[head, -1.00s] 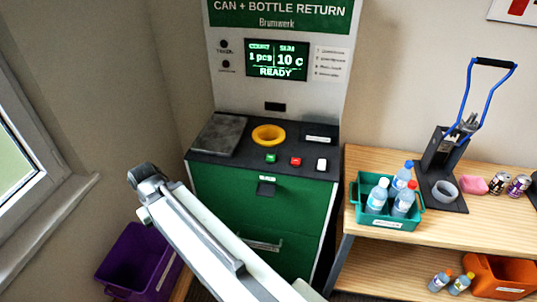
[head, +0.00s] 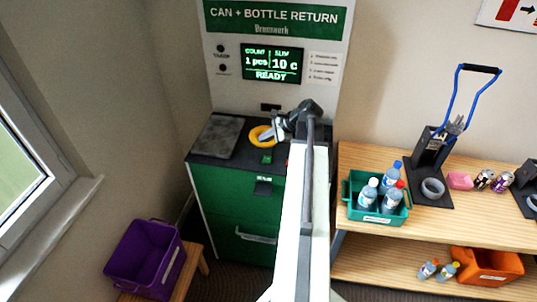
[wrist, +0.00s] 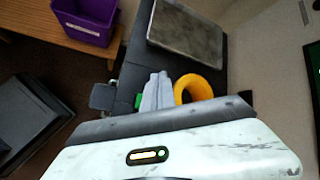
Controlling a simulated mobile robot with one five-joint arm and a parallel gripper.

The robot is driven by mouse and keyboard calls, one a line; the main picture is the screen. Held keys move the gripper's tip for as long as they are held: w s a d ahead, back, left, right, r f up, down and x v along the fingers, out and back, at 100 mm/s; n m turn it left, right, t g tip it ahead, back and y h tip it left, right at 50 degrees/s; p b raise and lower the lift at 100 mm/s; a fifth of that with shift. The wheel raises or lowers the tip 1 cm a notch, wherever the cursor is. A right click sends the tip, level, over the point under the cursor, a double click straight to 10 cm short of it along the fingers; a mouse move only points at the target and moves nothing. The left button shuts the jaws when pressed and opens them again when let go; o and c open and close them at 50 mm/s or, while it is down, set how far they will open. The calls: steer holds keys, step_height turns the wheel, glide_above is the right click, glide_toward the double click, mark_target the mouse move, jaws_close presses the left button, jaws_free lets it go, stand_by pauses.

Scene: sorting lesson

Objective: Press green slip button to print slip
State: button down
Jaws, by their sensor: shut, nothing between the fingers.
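The green slip button (head: 267,158) is on the dark top of the return machine (head: 230,205), just in front of the yellow ring (head: 257,135). A small part of the green button (wrist: 138,101) shows in the wrist view, beside my fingers. My gripper (head: 270,136) is shut and empty, over the machine top by the yellow ring and a little behind the green button. In the wrist view my gripper (wrist: 159,76) lies between the green button and the yellow ring (wrist: 197,88). I cannot tell its height. The screen (head: 271,63) reads 1 pcs, 10 c, READY.
The red button (head: 288,162) is mostly hidden by my arm. A grey plate (head: 219,136) is left of the ring. A purple crate (head: 145,258) stands lower left. A teal crate (head: 375,214) with bottles and a can crusher (head: 432,150) are on the right bench.

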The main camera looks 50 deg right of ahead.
mark_target(269, 159)
steer(key=shift+s+d+r+m+t, duration=0.15)
steer(key=shift+s+d+r+m, duration=0.1)
steer(key=shift+d, duration=0.25)
steer(key=shift+s+d+r+m+t, duration=0.15)
steer(key=shift+s+d+m, duration=0.1)
steer(key=shift+d, duration=0.2)
steer(key=shift+f, duration=0.1)
step_height(269, 159, down, 9)
steer(key=b, duration=0.9)
steer(key=shift+w, duration=0.1)
stand_by(0.7)
steer(key=shift+f+b, duration=0.25)
steer(key=shift+b, duration=0.05)
